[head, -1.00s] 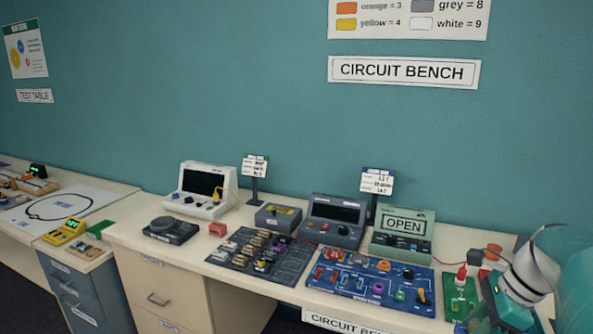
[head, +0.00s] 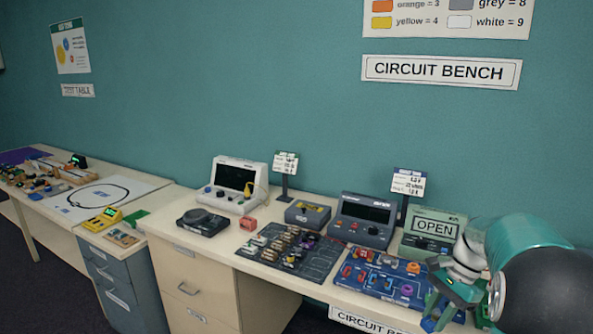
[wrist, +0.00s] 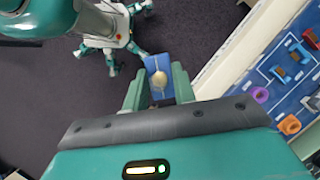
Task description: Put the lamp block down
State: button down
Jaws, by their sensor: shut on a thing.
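The lamp block (wrist: 154,63) is a small blue block with a pale yellowish bulb, seen in the wrist view. My gripper (wrist: 159,80) is shut on it, one green finger on each side. The dark floor shows beneath and around the block, beside the bench edge. In the head view my gripper (head: 440,308) is at the lower right, at the front edge of the circuit bench, in front of the blue circuit board (head: 372,278). The board also shows in the wrist view (wrist: 280,72), right of the block.
A dark board (head: 276,262) with several parts lies left of the blue one. Behind stand a grey meter (head: 362,214), a green box marked OPEN (head: 420,243) and a white instrument (head: 238,182). The front bench edge is narrow.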

jog(key=w+a+f+n+g+h, duration=0.2)
jog(key=w+a+f+n, duration=0.5)
jog(key=a+f, duration=0.25)
jog(key=w+a+f+n+g+h, duration=0.1)
jog(key=w+a+f+n+h, duration=0.1)
jog(key=w+a+f+n, duration=0.7)
jog(key=s+a+f+m, duration=0.1)
jog(key=s+a+f, duration=0.1)
jog(key=s+f, duration=0.3)
jog(key=shift+s+f, duration=0.35)
jog(key=shift+s, duration=0.6)
